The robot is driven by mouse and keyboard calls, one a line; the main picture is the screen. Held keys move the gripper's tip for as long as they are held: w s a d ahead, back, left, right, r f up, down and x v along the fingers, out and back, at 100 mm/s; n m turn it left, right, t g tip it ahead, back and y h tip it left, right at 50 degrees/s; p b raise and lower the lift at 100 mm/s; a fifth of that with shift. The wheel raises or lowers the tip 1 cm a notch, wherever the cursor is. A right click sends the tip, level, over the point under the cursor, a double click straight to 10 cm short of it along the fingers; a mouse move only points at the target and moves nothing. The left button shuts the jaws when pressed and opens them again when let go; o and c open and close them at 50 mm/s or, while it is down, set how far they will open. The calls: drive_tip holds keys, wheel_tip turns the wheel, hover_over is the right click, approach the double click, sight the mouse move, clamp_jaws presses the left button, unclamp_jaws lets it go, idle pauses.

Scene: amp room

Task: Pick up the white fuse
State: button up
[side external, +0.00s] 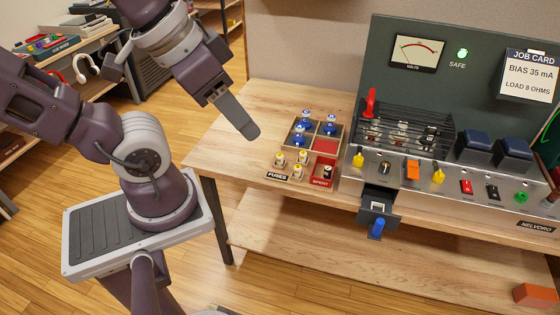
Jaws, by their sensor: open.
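My gripper (234,116) is open and empty, in the air left of the fuse tray, pointing down to the right; I cannot make out both fingers clearly. The wooden fuse tray (287,146) is on the bench. It holds several blue-marked fuses (299,135) at the back and several pale fuses with yellow marks (280,160) at the front left. A dark-marked fuse (327,171) stands in the compartment by the SPENT label. A small white piece (377,206) sits in the open drawer (366,216); I cannot tell whether it is the white fuse.
The amp (400,172) stands right of the tray, with switches, knobs and a red lever (370,102). The drawer with its blue knob (377,228) juts out over the bench's front edge. Bare bench top (254,108) lies around the tray's left and back.

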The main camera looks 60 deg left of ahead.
drive_tip(key=n+g, duration=0.6)
drive_tip(key=n, duration=0.7)
hover_over(280, 155)
drive_tip(key=f, duration=1.8)
drive_tip(key=s+f, duration=0.1)
drive_tip(key=f, duration=0.8)
drive_tip(key=shift+n, duration=0.3)
drive_tip(key=f, duration=0.6)
drive_tip(key=shift+w+d+f, duration=0.1)
drive_tip(key=shift+w+f, duration=0.2)
drive_tip(key=shift+w, duration=0.1)
drive_tip(key=shift+f, duration=0.45)
clamp_jaws()
